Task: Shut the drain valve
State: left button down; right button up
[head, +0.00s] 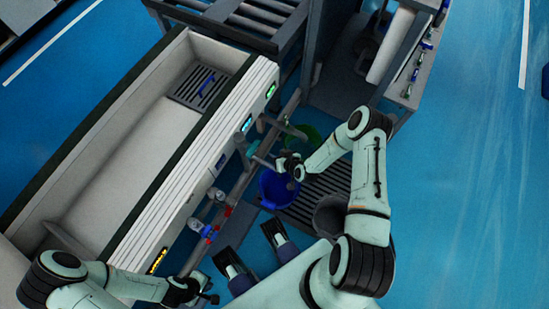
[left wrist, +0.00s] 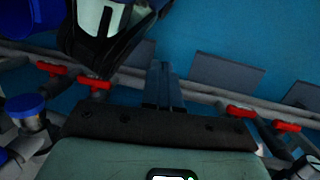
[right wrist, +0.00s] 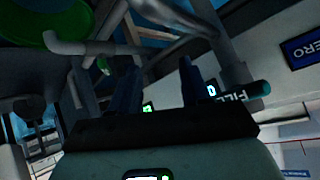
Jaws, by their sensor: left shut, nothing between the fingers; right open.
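Several red valve handles (left wrist: 95,82) sit on a grey pipe in the left wrist view; in the head view, red fittings (head: 215,234) show along the tank's side. No drain label is readable, so I cannot tell which is the drain valve. My left gripper (head: 212,298) is shut and empty near the bottom of the head view; its fingers (left wrist: 160,66) are between the two pairs of handles in the picture. My right gripper (head: 283,162) is open and empty above the blue bucket. A dark bar marked FILL (right wrist: 236,99) lies right of its fingers (right wrist: 158,62).
The white tank (head: 120,140) takes up the left. A blue bucket (head: 272,186) and a green bucket (head: 301,134) stand beside its pipes; the green one also shows in the right wrist view (right wrist: 72,14). A grey grate (head: 325,188) lies right of the blue bucket. Blue floor (head: 460,200) is clear at right.

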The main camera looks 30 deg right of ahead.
jog(key=shift+g+y, duration=0.5)
jog(key=shift+g, duration=0.1)
jog(key=a, duration=0.1)
jog(key=s+a+r+p, duration=0.2)
jog(key=shift+s+a+r, duration=0.25)
jog(key=shift+a, duration=0.1)
jog(key=shift+s+a, duration=0.25)
